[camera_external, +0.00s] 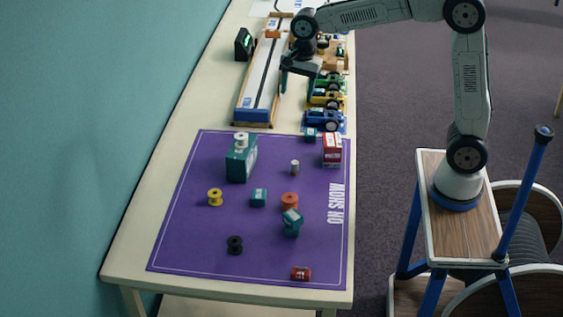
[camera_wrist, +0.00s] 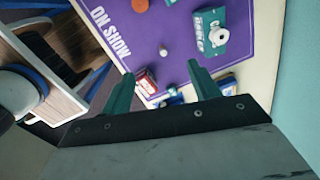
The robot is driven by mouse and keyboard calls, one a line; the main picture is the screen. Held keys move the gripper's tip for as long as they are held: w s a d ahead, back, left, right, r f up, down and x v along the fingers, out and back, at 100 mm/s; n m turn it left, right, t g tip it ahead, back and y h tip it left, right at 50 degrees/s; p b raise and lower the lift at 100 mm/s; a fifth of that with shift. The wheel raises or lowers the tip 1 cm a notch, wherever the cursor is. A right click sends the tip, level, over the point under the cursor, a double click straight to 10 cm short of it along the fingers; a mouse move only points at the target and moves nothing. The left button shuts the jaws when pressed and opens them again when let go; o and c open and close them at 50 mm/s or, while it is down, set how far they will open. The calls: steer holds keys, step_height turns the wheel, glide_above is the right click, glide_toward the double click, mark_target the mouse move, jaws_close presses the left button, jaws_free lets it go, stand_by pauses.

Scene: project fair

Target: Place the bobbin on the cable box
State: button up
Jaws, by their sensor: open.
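A large teal box (camera_external: 241,162), likely the cable box, stands upright on the purple mat's far left. It also shows in the wrist view (camera_wrist: 204,48). A white bobbin (camera_external: 241,139) sits on its top, also seen from above in the wrist view (camera_wrist: 220,36). Other spool shapes on the mat are a yellow bobbin (camera_external: 215,197), a black bobbin (camera_external: 235,243) and an orange one (camera_external: 289,200). My gripper (camera_external: 297,84) is open and empty, above the table beyond the mat, apart from the box. Its two teal fingers (camera_wrist: 160,84) are spread in the wrist view.
The mat's near left is clear.

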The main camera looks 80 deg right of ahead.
steer(key=s+a+r+n, duration=0.1)
steer(key=s+a+n, duration=0.2)
steer(key=s+n, duration=0.5)
steer(key=s+a+r+n, duration=0.1)
steer(key=s+a+n, duration=0.15)
steer(key=s, duration=0.85)
steer(key=s+a+f+n, duration=0.1)
steer(key=s+f+n, duration=0.1)
steer(key=s+n, duration=0.3)
steer(key=s+f+n, duration=0.3)
steer(key=s+n, duration=0.2)
steer(key=s, duration=0.4)
steer(key=shift+a, duration=0.35)
